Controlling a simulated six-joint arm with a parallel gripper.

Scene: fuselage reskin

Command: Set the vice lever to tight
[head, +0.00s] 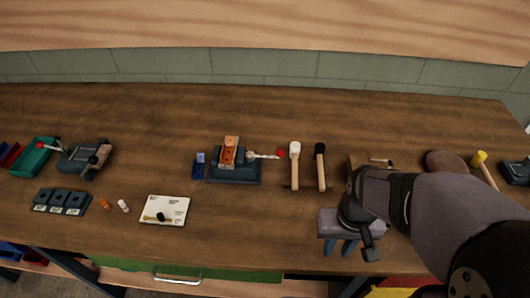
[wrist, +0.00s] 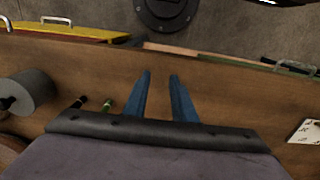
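A dark grey vice-like device (head: 85,157) stands at the left of the bench, with a bar and a red-knobbed lever (head: 48,147) pointing left. A second device, a dark blue base (head: 233,178) holding an orange block (head: 229,152), stands mid-bench. Its pale lever (head: 262,156) points right and ends in a red knob. I cannot tell for sure which of the two is the vice. My gripper (head: 337,254) is at the front edge of the bench, right of both devices and touching neither. Its blue fingers are apart and empty, as the wrist view (wrist: 161,75) also shows.
Two mallets (head: 295,165) stand right of the middle device. A small blue block (head: 199,165) is beside its base. The bench between the two devices is clear.

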